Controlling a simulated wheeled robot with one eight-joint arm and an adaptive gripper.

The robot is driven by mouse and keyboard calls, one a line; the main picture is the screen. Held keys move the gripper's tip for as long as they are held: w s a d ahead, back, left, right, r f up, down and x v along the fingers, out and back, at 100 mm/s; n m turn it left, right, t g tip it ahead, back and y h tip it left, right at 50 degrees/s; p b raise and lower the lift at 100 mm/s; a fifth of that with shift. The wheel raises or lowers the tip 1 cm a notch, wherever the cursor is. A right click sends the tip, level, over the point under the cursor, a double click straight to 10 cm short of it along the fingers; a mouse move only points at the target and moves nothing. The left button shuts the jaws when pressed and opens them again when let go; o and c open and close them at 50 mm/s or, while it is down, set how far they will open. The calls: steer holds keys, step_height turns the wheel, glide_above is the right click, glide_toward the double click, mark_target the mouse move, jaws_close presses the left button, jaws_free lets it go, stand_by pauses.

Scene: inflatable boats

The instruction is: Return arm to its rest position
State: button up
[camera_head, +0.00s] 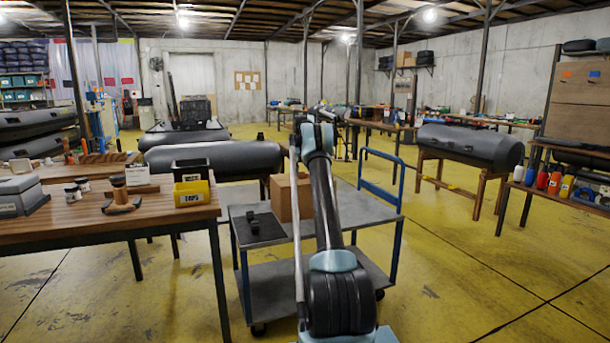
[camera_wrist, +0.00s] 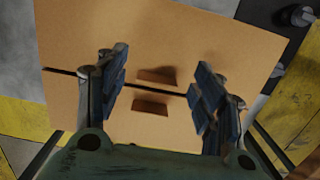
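My arm reaches forward over the cart in the head view. My gripper is at its far end and cannot be made out clearly there. In the wrist view my gripper (camera_wrist: 159,84) is open, its two dark blue finger pads wide apart with nothing held between them. Below the fingers is the top of a cardboard box (camera_wrist: 70,35), with a dark seam and two small brown patches. The box also shows in the head view (camera_head: 281,199), on the cart and partly hidden by my arm. I cannot tell the exact gap between fingers and box.
The grey cart (camera_head: 355,212) has a blue handle (camera_head: 379,189) and carries a dark mat (camera_head: 242,233) with a small black item on it. A wooden workbench (camera_head: 150,212) stands at left, with a yellow bin (camera_head: 191,193). Yellow floor (camera_head: 450,260) is clear at right.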

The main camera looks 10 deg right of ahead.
steer(key=shift+r, duration=0.1)
steer(key=s+a+r, duration=0.2)
steer(key=s+r, duration=0.5)
steer(key=s, duration=0.1)
steer(key=s+a+r, duration=0.3)
steer(key=s+r, duration=0.4)
steer(key=s, duration=0.2)
steer(key=s+a+r+t, duration=0.1)
steer(key=s+a, duration=0.1)
steer(key=s, duration=0.9)
steer(key=s+a+r+t, duration=0.1)
steer(key=s+a, duration=0.1)
steer(key=s, duration=0.8)
steer(key=s+a+f+m, duration=0.1)
steer(key=s+f, duration=0.4)
steer(key=s, duration=0.6)
steer(key=s+a+f, duration=0.1)
steer(key=s+f, duration=0.3)
steer(key=s, duration=0.7)
steer(key=s+a+f+t, duration=0.1)
steer(key=s+f, duration=1.4)
steer(key=shift+s+a+f+m, duration=0.15)
steer(key=shift+f+m, duration=0.15)
steer(key=shift+w+f, duration=0.2)
steer(key=shift+w, duration=0.25)
